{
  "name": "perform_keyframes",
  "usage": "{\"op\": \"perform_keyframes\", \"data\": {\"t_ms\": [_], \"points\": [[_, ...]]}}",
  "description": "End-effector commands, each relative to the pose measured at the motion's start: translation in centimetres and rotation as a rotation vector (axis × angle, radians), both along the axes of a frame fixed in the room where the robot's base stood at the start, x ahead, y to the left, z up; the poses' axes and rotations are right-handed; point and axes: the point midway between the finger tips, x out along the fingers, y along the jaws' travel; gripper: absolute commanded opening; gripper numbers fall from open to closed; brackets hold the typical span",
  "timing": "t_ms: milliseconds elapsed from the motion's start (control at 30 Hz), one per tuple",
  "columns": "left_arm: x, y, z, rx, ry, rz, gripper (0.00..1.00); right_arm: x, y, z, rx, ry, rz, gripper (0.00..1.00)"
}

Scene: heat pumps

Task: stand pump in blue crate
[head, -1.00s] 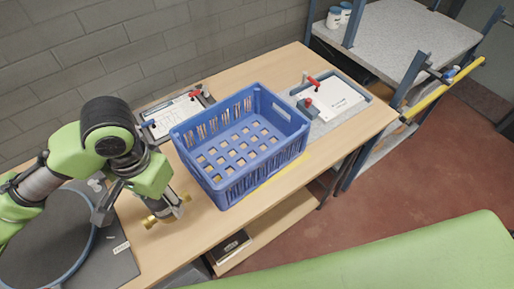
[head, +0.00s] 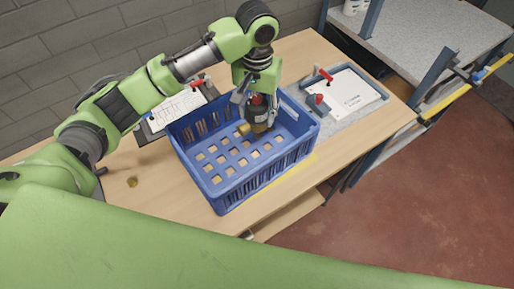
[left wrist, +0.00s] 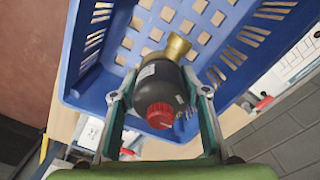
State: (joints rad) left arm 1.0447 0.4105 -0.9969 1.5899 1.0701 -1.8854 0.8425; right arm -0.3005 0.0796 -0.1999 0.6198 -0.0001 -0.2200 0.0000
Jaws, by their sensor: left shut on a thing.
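The blue crate (head: 215,188) stands on the wooden workbench, its slotted floor visible. My left gripper (head: 252,103) is over the right back part of the crate, pointing down. It is shut on the pump (head: 259,117), a dark body with a red cap and a brass fitting. In the left wrist view the pump (left wrist: 162,88) sits between the two fingers (left wrist: 160,105), red cap toward the camera and brass end toward the crate floor. I cannot tell whether the pump touches the floor. My right gripper is not in view.
A clipboard-like board (head: 178,112) with a red clamp lies behind the crate's left side. A grey-framed tray with a white sheet (head: 345,95) lies to the right. A small brass piece (head: 132,182) lies on the bench at left. A grey shelf (head: 420,35) stands at the right.

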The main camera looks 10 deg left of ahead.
Motion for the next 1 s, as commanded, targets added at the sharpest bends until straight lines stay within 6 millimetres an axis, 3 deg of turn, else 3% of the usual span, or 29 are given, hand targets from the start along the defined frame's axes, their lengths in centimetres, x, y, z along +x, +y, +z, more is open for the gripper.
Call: {"op": "perform_keyframes", "data": {"t_ms": [700,1000], "points": [[0.2,-0.1,-8.7,0.000,0.001,0.004,0.00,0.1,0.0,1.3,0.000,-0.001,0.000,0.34],[0.2,-0.1,-9.9,-0.001,-0.003,0.002,0.00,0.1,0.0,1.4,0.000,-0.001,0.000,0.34]]}}
